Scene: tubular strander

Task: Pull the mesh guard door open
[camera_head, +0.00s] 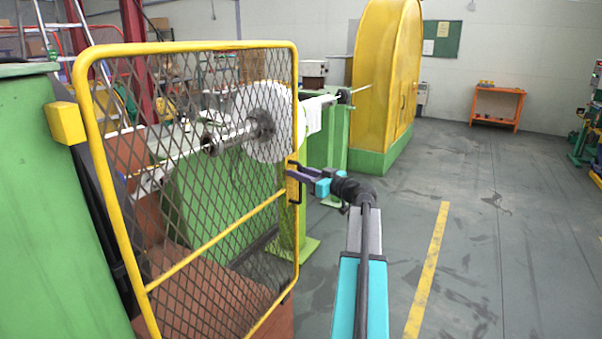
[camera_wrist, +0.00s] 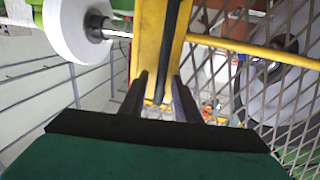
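The mesh guard door (camera_head: 190,255) is a yellow tubular frame with dark diamond mesh, upright on the left in the head view. Its mesh also shows at the right of the wrist view (camera_wrist: 242,47). A yellow plate with a dark handle bar (camera_wrist: 167,45) is on the door's right edge, seen in the head view too (camera_head: 292,184). My gripper (camera_head: 300,172) is at this handle. In the wrist view my gripper (camera_wrist: 160,78) has its fingers apart, one on each side of the bar, with gaps visible. Whether the door stands ajar I cannot tell.
Behind the mesh are a white reel (camera_head: 270,115) and green machine parts. A green post (camera_head: 288,222) stands near the door's free edge. A green housing (camera_head: 45,200) is at the far left. The grey floor (camera_head: 480,240) to the right is clear.

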